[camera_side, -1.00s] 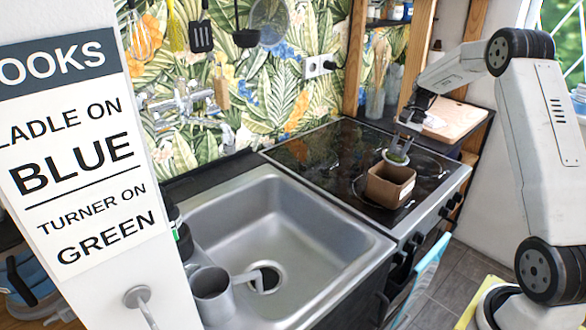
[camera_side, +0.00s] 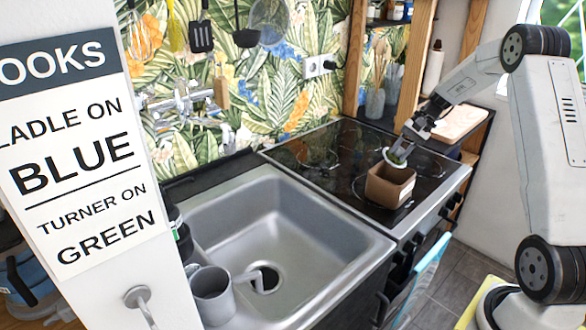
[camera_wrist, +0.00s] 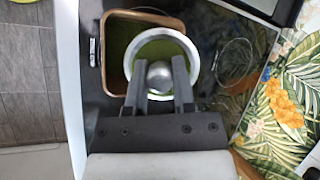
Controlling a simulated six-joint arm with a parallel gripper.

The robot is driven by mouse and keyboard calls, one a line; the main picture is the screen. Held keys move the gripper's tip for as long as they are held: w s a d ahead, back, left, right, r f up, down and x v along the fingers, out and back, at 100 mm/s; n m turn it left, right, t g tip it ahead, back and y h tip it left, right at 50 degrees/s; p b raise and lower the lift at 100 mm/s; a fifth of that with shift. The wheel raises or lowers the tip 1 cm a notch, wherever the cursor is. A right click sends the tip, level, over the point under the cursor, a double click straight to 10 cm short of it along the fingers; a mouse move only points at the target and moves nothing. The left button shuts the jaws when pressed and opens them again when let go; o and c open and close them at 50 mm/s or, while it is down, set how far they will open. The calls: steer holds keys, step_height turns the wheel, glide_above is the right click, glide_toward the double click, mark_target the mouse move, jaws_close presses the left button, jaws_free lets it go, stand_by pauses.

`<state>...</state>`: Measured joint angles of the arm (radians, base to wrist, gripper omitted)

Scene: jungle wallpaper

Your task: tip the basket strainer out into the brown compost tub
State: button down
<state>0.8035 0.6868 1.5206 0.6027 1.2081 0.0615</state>
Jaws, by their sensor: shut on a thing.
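The basket strainer (camera_side: 395,160) is a small pale-rimmed metal cup with green stuff in it. My gripper (camera_side: 408,147) is shut on its centre knob, which shows between the fingers in the wrist view (camera_wrist: 158,65). The strainer is tilted just above the back edge of the brown compost tub (camera_side: 388,192). In the wrist view the strainer's rim (camera_wrist: 163,33) overlaps the right part of the tub, whose brown rim (camera_wrist: 103,50) shows at left and top. Green shows inside the tub's outline there. Its floor is mostly hidden in the side view.
The tub stands on the black cooktop (camera_side: 315,155). A steel sink (camera_side: 300,235) lies to the left, with a grey mug (camera_side: 212,295) at its front. A wooden board (camera_side: 460,122) and wooden posts (camera_side: 355,55) stand behind. A sign (camera_side: 80,145) blocks the left.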

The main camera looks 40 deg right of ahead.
steer(key=shift+s+d+f+n+t+y, duration=0.15)
steer(key=shift+t+y, duration=0.1)
steer(key=shift+t, duration=0.3)
steer(key=shift+s+a+f+n+t+y, duration=0.15)
steer(key=shift+t+y, duration=0.1)
steer(key=shift+t, duration=0.3)
steer(key=shift+d+r, duration=0.1)
steer(key=shift+s+d+f+t+y, duration=0.15)
steer(key=shift+t+y, duration=0.25)
steer(key=shift+t, duration=0.6)
steer(key=shift+n, duration=0.3)
steer(key=shift+t, duration=0.3)
steer(key=shift+s+f+n+t+y, duration=0.1)
steer(key=shift+f+n+t+y, duration=0.1)
steer(key=shift+t+y, duration=0.25)
steer(key=shift+s+f+n+t+y, duration=0.1)
steer(key=shift+n+t+y, duration=0.15)
steer(key=shift+t, duration=0.4)
steer(key=shift+f+n+t+y, duration=0.1)
steer(key=shift+n+t+y, duration=0.15)
steer(key=shift+t+y, duration=0.35)
